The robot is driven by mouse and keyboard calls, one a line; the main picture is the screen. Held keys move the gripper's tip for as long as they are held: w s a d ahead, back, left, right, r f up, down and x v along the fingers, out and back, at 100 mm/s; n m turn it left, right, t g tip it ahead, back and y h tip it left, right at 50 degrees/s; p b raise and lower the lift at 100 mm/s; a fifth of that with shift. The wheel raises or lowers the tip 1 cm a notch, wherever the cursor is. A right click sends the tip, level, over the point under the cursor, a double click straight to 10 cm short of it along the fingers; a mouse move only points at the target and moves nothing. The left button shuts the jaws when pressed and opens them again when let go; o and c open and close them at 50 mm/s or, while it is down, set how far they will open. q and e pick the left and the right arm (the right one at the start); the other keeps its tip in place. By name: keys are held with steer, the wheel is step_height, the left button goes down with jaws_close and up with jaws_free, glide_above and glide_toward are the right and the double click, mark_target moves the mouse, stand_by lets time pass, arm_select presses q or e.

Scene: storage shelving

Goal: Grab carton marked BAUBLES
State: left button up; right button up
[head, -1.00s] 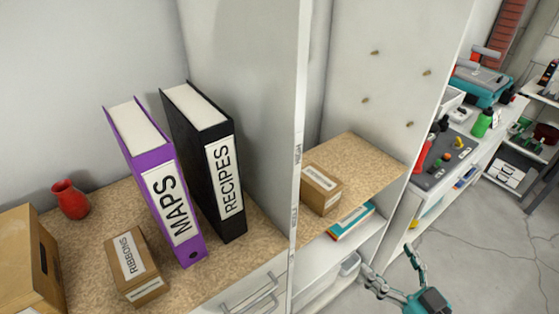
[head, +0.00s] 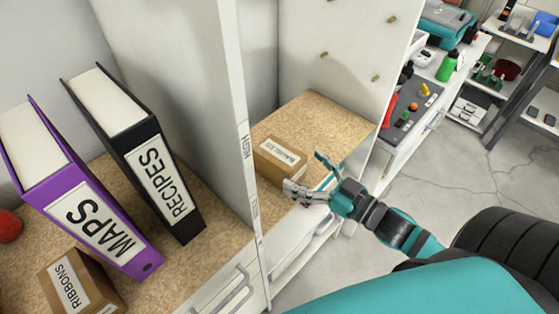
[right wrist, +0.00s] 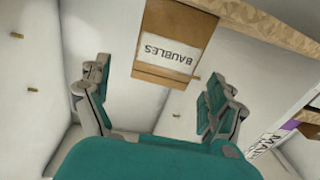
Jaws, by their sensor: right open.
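The carton marked BAUBLES (head: 278,156) is a small brown box with a white label. It sits on the speckled shelf right of the upright panel in the head view. In the right wrist view the carton (right wrist: 170,45) shows its label upside down, ahead of and between the fingers. My right gripper (head: 306,176) is open and empty, just in front of the carton. In the right wrist view its fingers (right wrist: 160,100) stand apart on both sides, and the carton appears beyond the fingertips. Whether anything touches is unclear. My left gripper is out of view.
The upright panel (head: 240,130) divides the bays. Left of it stand a black RECIPES binder (head: 125,135), a purple MAPS binder (head: 75,190) and a RIBBONS carton (head: 75,285). The bare shelf (head: 315,120) is free behind and right of the BAUBLES carton.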

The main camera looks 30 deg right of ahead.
mark_target(282, 158)
steer(key=shift+p+x, duration=0.65)
steer(key=shift+x, duration=2.85)
steer(key=shift+s+a, duration=0.1)
steer(key=shift+a, duration=0.05)
steer(key=c, duration=1.5)
